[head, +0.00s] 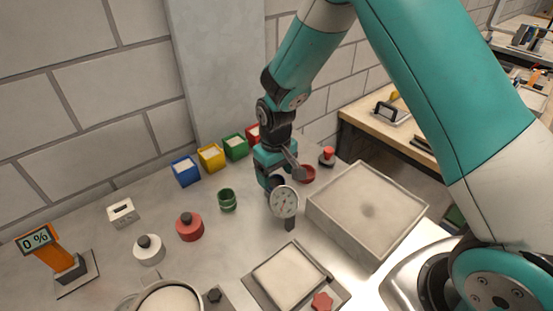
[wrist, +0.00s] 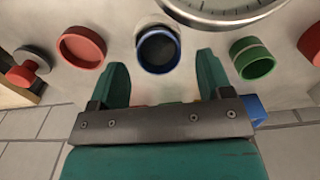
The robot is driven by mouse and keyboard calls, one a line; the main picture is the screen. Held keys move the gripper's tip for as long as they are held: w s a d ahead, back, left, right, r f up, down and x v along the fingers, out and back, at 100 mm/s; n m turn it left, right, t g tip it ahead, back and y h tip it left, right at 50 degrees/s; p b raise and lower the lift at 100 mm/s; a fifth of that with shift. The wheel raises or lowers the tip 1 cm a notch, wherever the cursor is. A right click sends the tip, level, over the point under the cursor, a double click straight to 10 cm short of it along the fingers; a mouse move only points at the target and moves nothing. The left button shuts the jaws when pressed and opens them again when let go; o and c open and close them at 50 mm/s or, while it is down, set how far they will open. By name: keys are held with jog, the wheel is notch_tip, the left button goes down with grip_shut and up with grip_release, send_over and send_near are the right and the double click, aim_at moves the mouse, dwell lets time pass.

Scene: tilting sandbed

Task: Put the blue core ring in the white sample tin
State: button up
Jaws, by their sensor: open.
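The blue core ring (wrist: 174,59) stands between the two fingers of my gripper (wrist: 162,66) in the wrist view, apart from both; a pale rim shows behind it. In the head view the ring (head: 276,181) is mostly hidden by my gripper (head: 270,178) and a round dial. My gripper is open, low over the table, with nothing held. The white sample tin (head: 148,254) stands at the left of the table in the head view, with a dark knob on top. It looks lidded. I do not make it out in the wrist view.
A green ring (head: 227,200) and a red ring (head: 307,174) flank the blue one. A red tin (head: 189,229) stands near the white tin. The dial (head: 285,201) is close in front. A large sandbed (head: 331,224) lies right; colored boxes (head: 211,158) line the wall.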

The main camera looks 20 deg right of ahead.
jog(key=s+a+r+n+y, duration=0.1)
jog(key=s+r, duration=0.3)
jog(key=r, duration=0.4)
jog(key=s+a+r+y, duration=0.15)
jog(key=s+r, duration=0.25)
jog(key=r, duration=0.4)
jog(key=s+a+r+n+y, duration=0.1)
jog(key=s+r, duration=0.2)
jog(key=s, duration=0.5)
jog(key=s+r+n, duration=0.1)
jog(key=s+r, duration=0.2)
jog(key=s, duration=0.5)
jog(key=shift+s+a+r+y+b, duration=0.25)
jog(key=shift+s+a+y+b, duration=0.1)
jog(key=shift+s+a, duration=0.05)
